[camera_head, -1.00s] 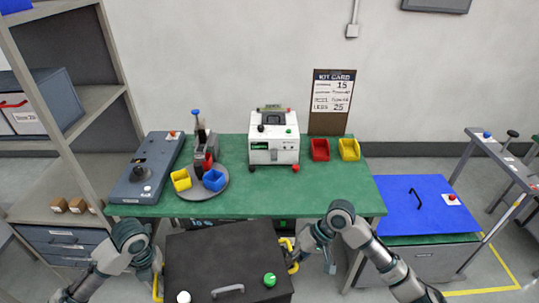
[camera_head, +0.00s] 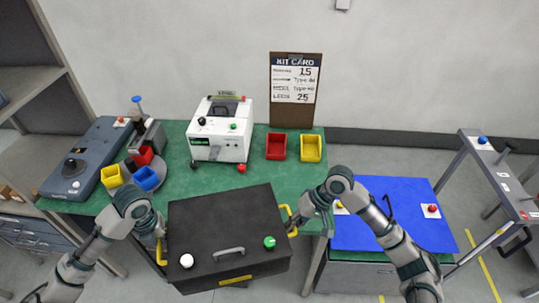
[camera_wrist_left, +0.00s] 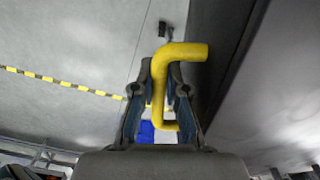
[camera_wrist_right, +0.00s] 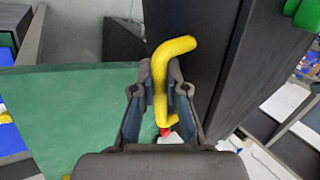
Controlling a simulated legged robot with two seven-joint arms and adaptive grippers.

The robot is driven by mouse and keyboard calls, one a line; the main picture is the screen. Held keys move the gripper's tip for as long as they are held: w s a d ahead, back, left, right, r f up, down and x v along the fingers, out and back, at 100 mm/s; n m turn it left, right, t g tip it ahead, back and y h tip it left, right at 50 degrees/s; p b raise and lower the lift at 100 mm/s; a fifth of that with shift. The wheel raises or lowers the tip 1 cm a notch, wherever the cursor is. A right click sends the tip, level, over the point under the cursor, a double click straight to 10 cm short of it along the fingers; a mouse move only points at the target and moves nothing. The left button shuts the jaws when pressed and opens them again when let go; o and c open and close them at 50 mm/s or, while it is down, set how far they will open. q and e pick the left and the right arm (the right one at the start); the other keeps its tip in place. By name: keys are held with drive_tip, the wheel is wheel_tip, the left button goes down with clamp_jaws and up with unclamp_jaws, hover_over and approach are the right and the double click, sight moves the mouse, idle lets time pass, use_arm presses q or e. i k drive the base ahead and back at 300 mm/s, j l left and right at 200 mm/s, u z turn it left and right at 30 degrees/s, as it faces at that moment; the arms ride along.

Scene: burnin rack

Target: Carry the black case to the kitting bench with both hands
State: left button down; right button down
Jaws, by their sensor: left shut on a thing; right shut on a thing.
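My left gripper (camera_head: 160,250) is shut on the yellow side handle (camera_wrist_left: 160,85) at the case's left. My right gripper (camera_head: 292,222) is shut on the other yellow handle (camera_wrist_right: 159,85) at its right. The case hides part of the bench's front edge.
On the bench stand a white device (camera_head: 220,130), a red bin (camera_head: 276,146), a yellow bin (camera_head: 311,148), a grey round tray with small bins, and a long grey unit (camera_head: 88,160). A blue-topped cabinet (camera_head: 375,235) is at right. Bare green surface lies behind the case.

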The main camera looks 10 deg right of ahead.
sight(295, 200)
drive_tip(key=i+l, duration=0.15)
drive_tip(key=l, duration=0.15)
drive_tip(key=i+l, duration=0.15)
drive_tip(key=l, duration=0.2)
drive_tip(key=i+l, duration=0.15)
drive_tip(key=l, duration=0.15)
drive_tip(key=i+l, duration=0.15)
drive_tip(key=l, duration=0.2)
